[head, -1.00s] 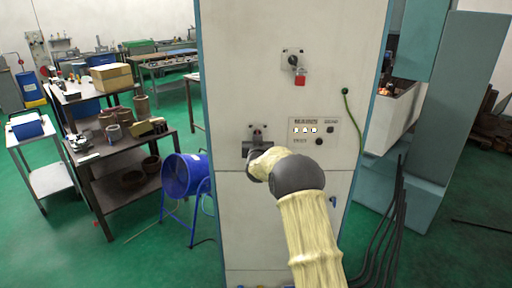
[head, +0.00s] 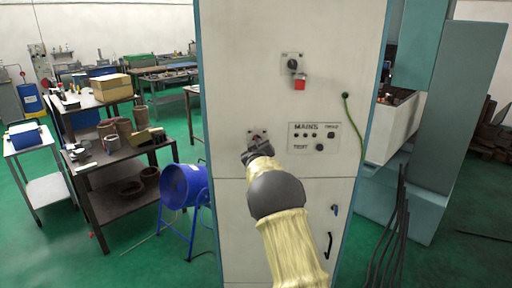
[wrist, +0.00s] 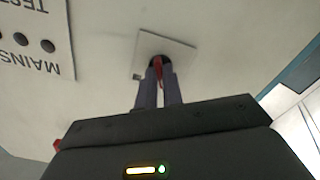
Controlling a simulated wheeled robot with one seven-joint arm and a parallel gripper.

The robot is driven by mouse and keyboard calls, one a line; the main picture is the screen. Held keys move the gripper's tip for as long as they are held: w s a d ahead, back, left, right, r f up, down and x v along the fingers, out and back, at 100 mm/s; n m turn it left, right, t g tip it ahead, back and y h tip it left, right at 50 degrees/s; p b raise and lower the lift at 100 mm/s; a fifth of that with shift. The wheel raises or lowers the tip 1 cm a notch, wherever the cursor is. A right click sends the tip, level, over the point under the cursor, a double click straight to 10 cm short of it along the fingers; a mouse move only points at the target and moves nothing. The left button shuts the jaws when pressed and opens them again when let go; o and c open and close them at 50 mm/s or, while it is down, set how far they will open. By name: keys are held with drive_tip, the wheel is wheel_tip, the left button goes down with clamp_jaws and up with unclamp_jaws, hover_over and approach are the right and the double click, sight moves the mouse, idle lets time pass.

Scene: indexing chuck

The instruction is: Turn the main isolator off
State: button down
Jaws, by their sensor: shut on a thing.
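My gripper (head: 257,150) is at a lower switch on the white cabinet (head: 235,90), shut on its red handle (wrist: 158,70). In the wrist view my gripper's two fingers (wrist: 160,84) stand on either side of the handle, in front of the square switch plate (wrist: 185,52). In the head view the plate (head: 256,134) shows just above my gripper, which hides the handle. A panel marked MAINS (head: 315,128) is to the right of it, with its row of small lamps dark. The handle's exact angle is hard to tell.
A green cable (head: 352,115) hangs at the right edge. A blue fan (head: 184,185) and a dark workbench (head: 115,165) stand to the left.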

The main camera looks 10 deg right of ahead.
drive_tip(key=c, duration=1.5)
unclamp_jaws()
drive_tip(key=shift+c, duration=0.2)
drive_tip(key=shift+s, duration=0.15)
drive_tip(key=s+a+b, duration=0.2)
drive_tip(key=s+b, duration=0.4)
drive_tip(key=s, duration=1.1)
drive_tip(key=shift+a+b, duration=0.35)
drive_tip(key=shift+f, duration=0.1)
